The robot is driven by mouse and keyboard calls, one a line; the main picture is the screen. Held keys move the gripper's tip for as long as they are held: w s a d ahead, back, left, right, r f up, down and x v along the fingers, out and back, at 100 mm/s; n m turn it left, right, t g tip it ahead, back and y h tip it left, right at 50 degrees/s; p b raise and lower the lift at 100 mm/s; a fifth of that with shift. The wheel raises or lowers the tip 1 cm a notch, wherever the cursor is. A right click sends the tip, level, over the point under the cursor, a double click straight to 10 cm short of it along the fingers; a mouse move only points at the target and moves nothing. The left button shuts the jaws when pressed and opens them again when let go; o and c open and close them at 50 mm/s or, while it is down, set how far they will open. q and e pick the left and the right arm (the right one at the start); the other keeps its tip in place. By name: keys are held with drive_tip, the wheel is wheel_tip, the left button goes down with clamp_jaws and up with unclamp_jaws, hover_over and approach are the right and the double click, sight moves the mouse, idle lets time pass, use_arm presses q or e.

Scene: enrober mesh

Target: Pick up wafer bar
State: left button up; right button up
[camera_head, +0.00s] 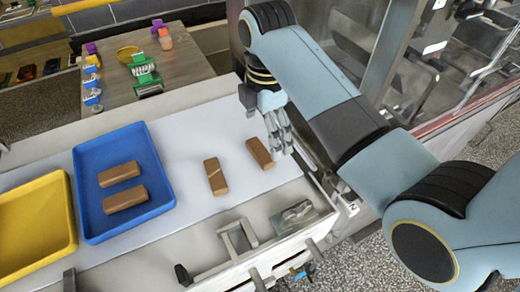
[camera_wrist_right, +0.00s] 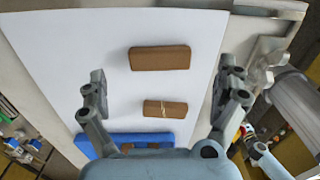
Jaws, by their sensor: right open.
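Two brown wafer bars lie apart on the white surface (camera_head: 205,128). The nearer-to-tray bar (camera_head: 216,175) has a thin light line across it; it also shows in the wrist view (camera_wrist_right: 165,109). The other bar (camera_head: 260,153) lies to its right, beside my right gripper in the head view, and is the upper bar in the wrist view (camera_wrist_right: 160,58). My right gripper (camera_head: 283,143) is open and empty above the surface. Its two fingers stand wide apart in the wrist view (camera_wrist_right: 163,78), with the bars seen between them. My left gripper is out of view.
A blue tray (camera_head: 158,175) with two more bars (camera_head: 120,174) (camera_head: 125,199) lies left of the loose bars. A yellow tray (camera_head: 70,215) is at the far left. Metal brackets (camera_head: 238,240) edge the front. A side table (camera_head: 185,75) with small items stands behind.

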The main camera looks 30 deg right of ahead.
sight(262, 150)
drive_tip(key=f, duration=0.3)
drive_tip(key=f+p, duration=0.1)
drive_tip(key=shift+a+f, duration=0.2)
drive_tip(key=shift+a, duration=0.1)
drive_tip(key=shift+f, duration=0.55)
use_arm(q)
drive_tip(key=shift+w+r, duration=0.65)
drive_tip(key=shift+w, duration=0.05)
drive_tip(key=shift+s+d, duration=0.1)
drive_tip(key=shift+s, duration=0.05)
use_arm(e)
drive_tip(key=c, duration=0.8)
